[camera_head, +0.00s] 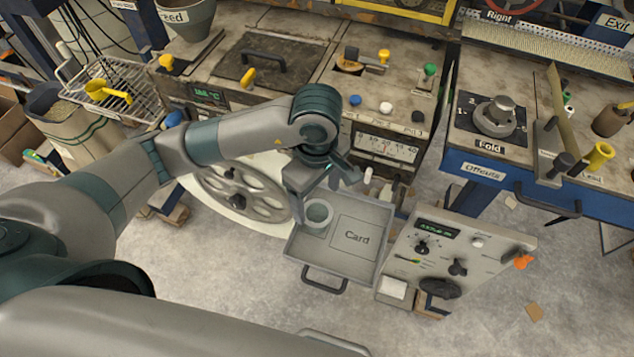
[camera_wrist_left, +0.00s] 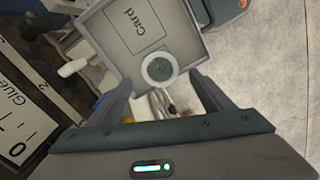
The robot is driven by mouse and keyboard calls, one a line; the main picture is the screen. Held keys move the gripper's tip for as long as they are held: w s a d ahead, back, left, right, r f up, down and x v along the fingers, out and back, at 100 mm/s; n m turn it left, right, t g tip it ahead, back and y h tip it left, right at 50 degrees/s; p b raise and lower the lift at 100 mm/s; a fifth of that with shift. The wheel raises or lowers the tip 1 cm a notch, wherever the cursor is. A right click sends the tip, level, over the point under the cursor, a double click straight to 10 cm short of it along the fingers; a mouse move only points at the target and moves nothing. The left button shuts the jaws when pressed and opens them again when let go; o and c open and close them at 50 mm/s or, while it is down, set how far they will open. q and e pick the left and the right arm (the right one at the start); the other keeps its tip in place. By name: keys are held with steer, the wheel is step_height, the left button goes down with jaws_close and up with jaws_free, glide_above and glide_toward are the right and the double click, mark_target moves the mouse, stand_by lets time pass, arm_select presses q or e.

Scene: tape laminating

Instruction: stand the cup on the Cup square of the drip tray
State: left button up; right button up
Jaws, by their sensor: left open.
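The cup (camera_head: 318,213) is a small round pale vessel with a grey-green inside, seen from above and looking upright. It is at the upper left corner of the grey drip tray (camera_head: 313,250), beside the outlined Card square (camera_head: 357,238). No Cup label shows; the cup covers that area. In the left wrist view the cup (camera_wrist_left: 160,68) is just beyond the fingertips, by the tray's (camera_wrist_left: 101,42) corner. My left gripper (camera_head: 322,188) is open, its fingers spread above the cup and apart from it. My right gripper is not in view.
A control panel (camera_head: 452,262) with knobs stands right of the tray. A large spoked wheel (camera_head: 240,190) is left of it. The machine front (camera_head: 385,147) with a dial rises behind. A handle (camera_head: 324,281) sticks out at the tray's front; open floor lies beyond.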

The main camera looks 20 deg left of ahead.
arm_select(q)
steer(key=shift+r+b, duration=0.35)
steer(key=shift+r, duration=2.1)
steer(key=shift+s+d, duration=0.1)
